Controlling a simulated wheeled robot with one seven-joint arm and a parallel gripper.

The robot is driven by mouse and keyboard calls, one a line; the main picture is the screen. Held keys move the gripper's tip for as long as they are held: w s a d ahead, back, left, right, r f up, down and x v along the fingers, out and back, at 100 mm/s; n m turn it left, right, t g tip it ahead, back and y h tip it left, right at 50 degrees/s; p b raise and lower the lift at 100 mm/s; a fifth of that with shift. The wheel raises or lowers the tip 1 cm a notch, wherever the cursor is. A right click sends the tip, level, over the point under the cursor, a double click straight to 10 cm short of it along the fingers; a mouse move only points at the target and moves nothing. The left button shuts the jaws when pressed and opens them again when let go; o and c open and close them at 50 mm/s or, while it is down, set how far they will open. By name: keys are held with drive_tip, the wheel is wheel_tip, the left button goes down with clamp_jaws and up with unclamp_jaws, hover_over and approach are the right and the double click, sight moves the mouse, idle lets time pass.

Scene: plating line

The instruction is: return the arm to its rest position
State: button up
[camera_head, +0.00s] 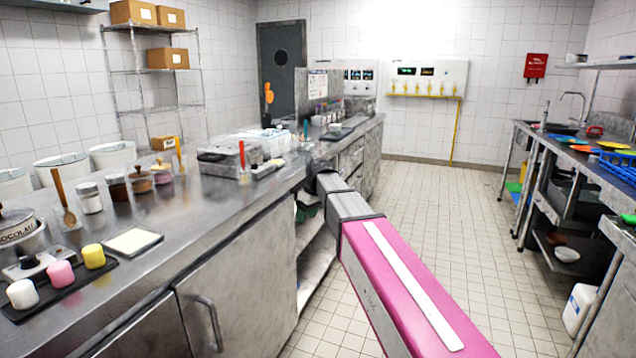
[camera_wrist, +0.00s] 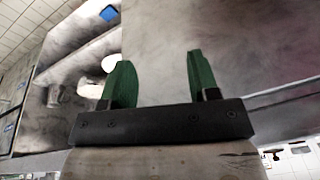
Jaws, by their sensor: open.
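My arm (camera_head: 385,255) shows in the head view as a pink and grey link that reaches forward from the lower right toward the left counter's edge. Its far end bends down beside the counter front. My gripper (camera_wrist: 158,82) shows in the wrist view with two green fingers spread apart and nothing between them. In the head view a little dark green of it (camera_head: 304,211) shows beside the counter's open shelves, mostly hidden by the arm. The wrist view is tilted and shows a grey metal panel (camera_wrist: 225,45) behind the fingers and open shelving at left.
The left counter (camera_head: 205,205) carries jars, a black tray (camera_head: 60,288) with marshmallow-like pieces, a white square pad (camera_head: 132,241) and a metal appliance (camera_head: 228,154). A right-hand table (camera_head: 545,135) holds coloured plates and a blue rack (camera_head: 615,168). The tiled aisle (camera_head: 455,230) between them is clear.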

drive_tip(key=s+d+f+m+h, duration=0.2)
drive_tip(key=s+d+f+m, duration=0.8)
drive_tip(key=s+d+f, duration=1.2)
wheel_tip(320, 180, down, 3)
drive_tip(key=shift+d+r+m+h, duration=0.15)
drive_tip(key=shift+d+m+h, duration=0.15)
drive_tip(key=shift+d+h, duration=0.15)
